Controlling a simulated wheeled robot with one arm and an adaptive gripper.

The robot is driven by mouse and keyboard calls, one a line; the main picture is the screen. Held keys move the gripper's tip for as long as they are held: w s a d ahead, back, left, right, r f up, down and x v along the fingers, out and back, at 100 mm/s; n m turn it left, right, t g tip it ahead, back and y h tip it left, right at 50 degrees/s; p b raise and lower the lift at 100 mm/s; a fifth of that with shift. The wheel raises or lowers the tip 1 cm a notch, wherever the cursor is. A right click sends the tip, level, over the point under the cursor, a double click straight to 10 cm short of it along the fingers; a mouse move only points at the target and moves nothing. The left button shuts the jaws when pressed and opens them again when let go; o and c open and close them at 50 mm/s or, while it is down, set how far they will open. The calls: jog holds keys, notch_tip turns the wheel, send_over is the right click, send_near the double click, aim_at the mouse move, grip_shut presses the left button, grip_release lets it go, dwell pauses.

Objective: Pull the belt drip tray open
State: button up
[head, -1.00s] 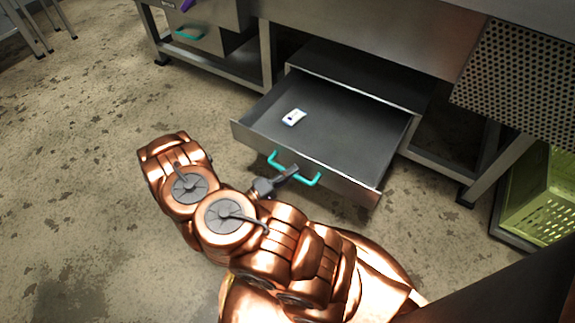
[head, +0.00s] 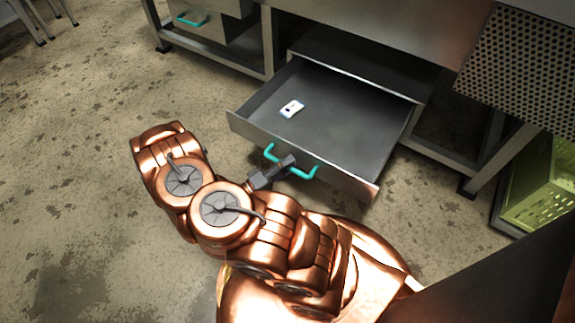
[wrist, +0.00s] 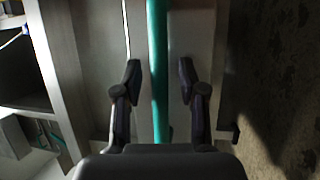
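The belt drip tray (head: 340,110) is a grey metal drawer standing well out from under the steel frame. Its front panel carries a teal bar handle (head: 303,174). In the wrist view the teal handle (wrist: 158,70) runs lengthwise between my two fingers. My gripper (wrist: 158,82) is open around the bar, with a gap visible on each side. In the head view my gripper (head: 286,163) is at the middle of the handle, partly covering it. A small white item with a dark mark (head: 291,108) lies inside the tray.
Another drawer with a teal handle (head: 192,20) is shut at the upper left. A yellow-green crate (head: 540,195) stands at the right, beneath a perforated metal panel (head: 518,70). The speckled floor (head: 80,150) to the left is clear.

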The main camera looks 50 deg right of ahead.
jog(key=v, duration=0.7)
jog(key=shift+a, duration=0.3)
jog(key=shift+w, duration=0.1)
dwell(0.6)
